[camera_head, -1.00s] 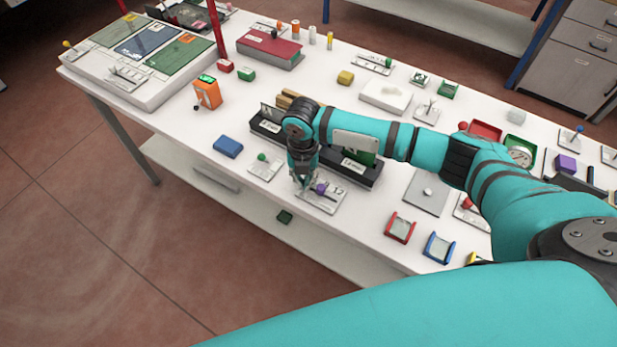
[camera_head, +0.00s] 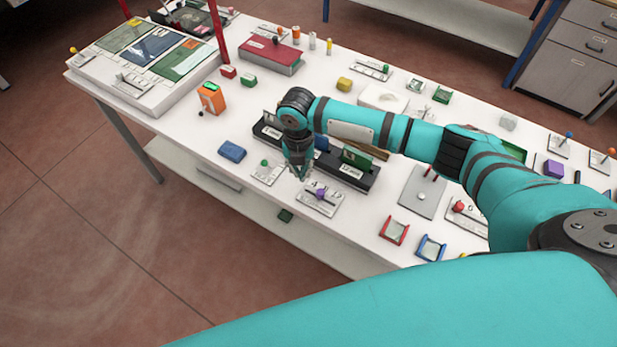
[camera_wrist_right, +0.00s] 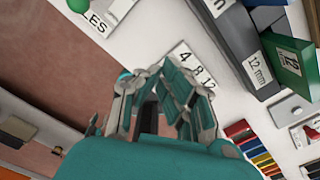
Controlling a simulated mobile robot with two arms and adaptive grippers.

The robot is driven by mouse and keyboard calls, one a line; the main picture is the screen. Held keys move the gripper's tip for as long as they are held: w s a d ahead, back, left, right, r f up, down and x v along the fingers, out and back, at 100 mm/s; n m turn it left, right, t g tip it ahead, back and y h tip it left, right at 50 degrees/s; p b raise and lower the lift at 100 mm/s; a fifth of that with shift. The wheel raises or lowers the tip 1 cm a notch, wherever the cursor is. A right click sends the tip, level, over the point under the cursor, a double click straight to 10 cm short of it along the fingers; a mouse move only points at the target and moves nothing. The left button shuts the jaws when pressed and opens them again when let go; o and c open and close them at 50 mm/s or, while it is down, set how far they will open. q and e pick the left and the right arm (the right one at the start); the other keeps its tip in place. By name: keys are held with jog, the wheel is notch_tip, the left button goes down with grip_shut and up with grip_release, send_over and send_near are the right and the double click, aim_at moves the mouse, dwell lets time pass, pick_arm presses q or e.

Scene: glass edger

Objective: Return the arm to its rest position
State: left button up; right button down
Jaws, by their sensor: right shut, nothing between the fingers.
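My right arm (camera_head: 350,122) is teal and reaches in from the right over the white table. My right gripper (camera_head: 300,174) points down above the table, between the green-knobbed plate (camera_head: 268,174) and the purple-knobbed plate (camera_head: 321,200). It is shut and holds nothing. In the right wrist view the gripper (camera_wrist_right: 165,75) also shows, with a plate marked 4, 8, 12 partly hidden behind its fingers. My left gripper does not show.
A black rack (camera_head: 350,180) with a green block marked 12 mm (camera_head: 355,157) stands close beside the gripper. A blue block (camera_head: 232,152) and an orange device (camera_head: 211,98) lie to the left. Red and blue holders (camera_head: 394,231) are near the front edge.

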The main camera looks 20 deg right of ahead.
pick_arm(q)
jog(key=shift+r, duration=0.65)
pick_arm(e)
jog(key=shift+r, duration=0.6)
jog(key=shift+a, duration=0.1)
